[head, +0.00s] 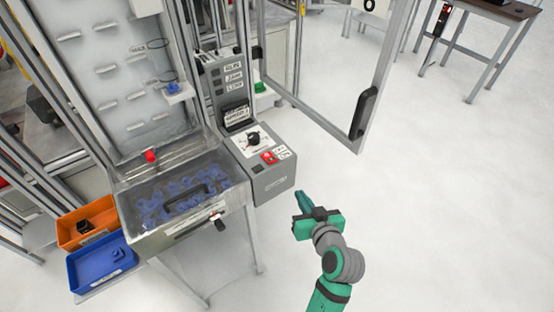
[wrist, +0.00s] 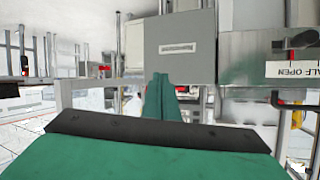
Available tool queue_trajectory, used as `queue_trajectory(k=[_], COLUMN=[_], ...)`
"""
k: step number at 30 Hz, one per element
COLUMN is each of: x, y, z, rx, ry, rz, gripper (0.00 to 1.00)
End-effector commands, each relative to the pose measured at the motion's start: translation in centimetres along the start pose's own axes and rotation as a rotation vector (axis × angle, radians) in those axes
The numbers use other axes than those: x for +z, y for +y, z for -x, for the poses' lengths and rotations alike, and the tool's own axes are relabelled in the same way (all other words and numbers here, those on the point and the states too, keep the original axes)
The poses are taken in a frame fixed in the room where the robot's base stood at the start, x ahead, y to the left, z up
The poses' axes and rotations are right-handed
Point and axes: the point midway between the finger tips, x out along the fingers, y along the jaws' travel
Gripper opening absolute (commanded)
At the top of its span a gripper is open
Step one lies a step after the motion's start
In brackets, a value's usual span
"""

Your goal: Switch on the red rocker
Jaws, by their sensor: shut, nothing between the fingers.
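The red rocker (head: 268,157) sits on the sloped top of a grey control box (head: 272,184), beside a black rotary knob (head: 253,139). My gripper (head: 301,197) is shut and empty, in the air to the right of and in front of the box, apart from it. In the wrist view the shut green fingertips (wrist: 160,82) point at the box's plain grey face (wrist: 180,45), which bears a small label. The rocker itself does not show in the wrist view, and I cannot tell its position from the head view.
A clear-lidded bin (head: 185,195) of blue parts with a black handle stands left of the box. Orange (head: 85,222) and blue (head: 103,261) trays are further left. An open framed door (head: 361,113) stands behind and right. The floor at right is free.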

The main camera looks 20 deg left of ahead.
Motion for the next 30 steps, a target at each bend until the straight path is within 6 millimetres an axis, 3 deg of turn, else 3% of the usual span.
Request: queue_trajectory(k=[1,6,12,17,30], x=[-2.2,-7.6,-11.4,-12.5,-12.4], y=[-0.1,-1.5,-2.7,-3.1,-3.3], z=[-0.4,-0.6,0.1,0.4,0.0], rx=[-0.036,-0.165,-0.263,-0.293,-0.295], ry=[0.007,0.001,-0.006,-0.009,-0.010], rz=[0.031,0.139,0.238,0.271,0.272], gripper=[0.00,0.00,0.00,0.00,0.00])
